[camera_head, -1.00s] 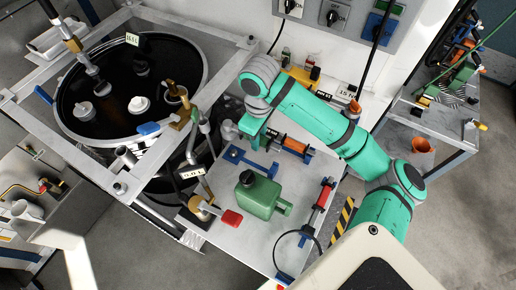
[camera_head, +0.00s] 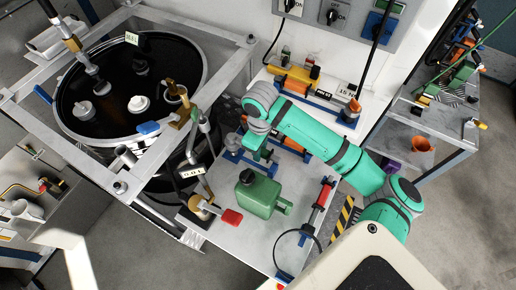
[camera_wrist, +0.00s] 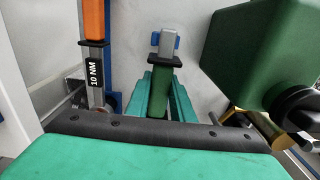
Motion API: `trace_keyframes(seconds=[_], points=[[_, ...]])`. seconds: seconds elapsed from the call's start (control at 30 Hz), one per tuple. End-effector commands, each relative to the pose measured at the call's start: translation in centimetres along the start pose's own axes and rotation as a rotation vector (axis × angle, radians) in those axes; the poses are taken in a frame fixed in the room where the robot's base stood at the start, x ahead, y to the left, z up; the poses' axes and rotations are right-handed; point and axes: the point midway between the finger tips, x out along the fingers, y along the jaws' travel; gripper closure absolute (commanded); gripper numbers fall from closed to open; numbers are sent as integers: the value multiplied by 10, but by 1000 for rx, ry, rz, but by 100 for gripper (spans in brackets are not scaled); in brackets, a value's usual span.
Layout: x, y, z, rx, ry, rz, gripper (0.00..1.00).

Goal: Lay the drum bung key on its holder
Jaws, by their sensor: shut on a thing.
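The drum bung key (camera_wrist: 159,95) has a green handle, a black collar and a grey end piece. In the wrist view its handle lies between the teal fingers of my gripper (camera_wrist: 161,90), which are shut on it. The blue holder (camera_wrist: 177,43) shows at both sides of the key's grey end, close behind it. I cannot tell whether they touch. In the head view my gripper (camera_head: 253,154) is low over the left back of the bench, above the blue holder (camera_head: 269,172). There the arm hides most of the key.
A green jerrycan (camera_head: 258,196) stands close in front of my gripper, and to its right in the wrist view (camera_wrist: 262,50). An orange-handled 10 NM wrench (camera_wrist: 94,50) is on the left. A red-handled tool (camera_head: 322,195) lies at the right. The dark drum (camera_head: 115,95) is left.

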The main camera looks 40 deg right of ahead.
Motion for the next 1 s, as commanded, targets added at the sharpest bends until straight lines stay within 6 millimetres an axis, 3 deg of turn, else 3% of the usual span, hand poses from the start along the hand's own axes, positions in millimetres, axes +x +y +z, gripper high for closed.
trace_keyframes(seconds=[0.6,1.0], points=[[49,-1,-1,-3,0,0,100],[57,-1,-1,-5,0,1,100]])
